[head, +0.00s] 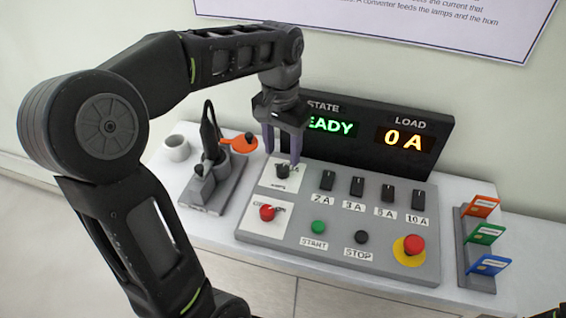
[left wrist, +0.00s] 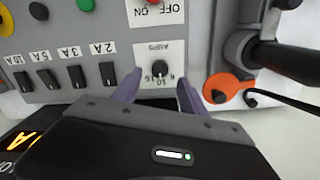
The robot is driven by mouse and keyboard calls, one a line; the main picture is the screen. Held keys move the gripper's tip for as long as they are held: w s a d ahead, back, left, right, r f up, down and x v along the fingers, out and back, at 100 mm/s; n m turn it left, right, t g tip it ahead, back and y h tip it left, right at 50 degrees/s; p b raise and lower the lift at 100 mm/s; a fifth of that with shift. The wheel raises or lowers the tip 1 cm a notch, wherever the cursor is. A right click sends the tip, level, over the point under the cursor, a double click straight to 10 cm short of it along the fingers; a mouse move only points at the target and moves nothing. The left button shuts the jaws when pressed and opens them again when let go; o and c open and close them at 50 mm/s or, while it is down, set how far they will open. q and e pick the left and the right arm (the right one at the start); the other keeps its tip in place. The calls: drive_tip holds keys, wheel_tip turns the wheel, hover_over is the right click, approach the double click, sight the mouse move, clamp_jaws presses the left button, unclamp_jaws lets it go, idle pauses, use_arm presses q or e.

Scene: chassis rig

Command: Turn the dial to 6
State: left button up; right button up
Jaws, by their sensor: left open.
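The dial is a small black knob (head: 283,171) on a white plate at the upper left of the grey control panel (head: 340,258). In the left wrist view the dial (left wrist: 160,68) shows on its white plate, with printed numbers beside it that include 10 and 16 and a label that seems to read AMPS. My left gripper (head: 284,150) points down over the dial. Its purple fingers are open, one on each side of the dial in the left wrist view (left wrist: 158,90). I cannot tell whether they touch it. The dial's exact setting is too small to read.
The display (head: 370,140) behind reads READY and 0 A. Black switches (head: 358,187), a red knob (head: 267,212), green START (head: 318,227), black STOP (head: 361,237) and a red emergency button (head: 413,244) share the panel. A lever device (head: 212,185) stands left, coloured cards (head: 486,235) right.

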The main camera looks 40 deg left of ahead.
sight(283, 168)
use_arm(q)
wheel_tip(283, 168, down, 5)
drive_tip(key=shift+f, duration=0.1)
idle(0.3)
clamp_jaws()
idle(0.4)
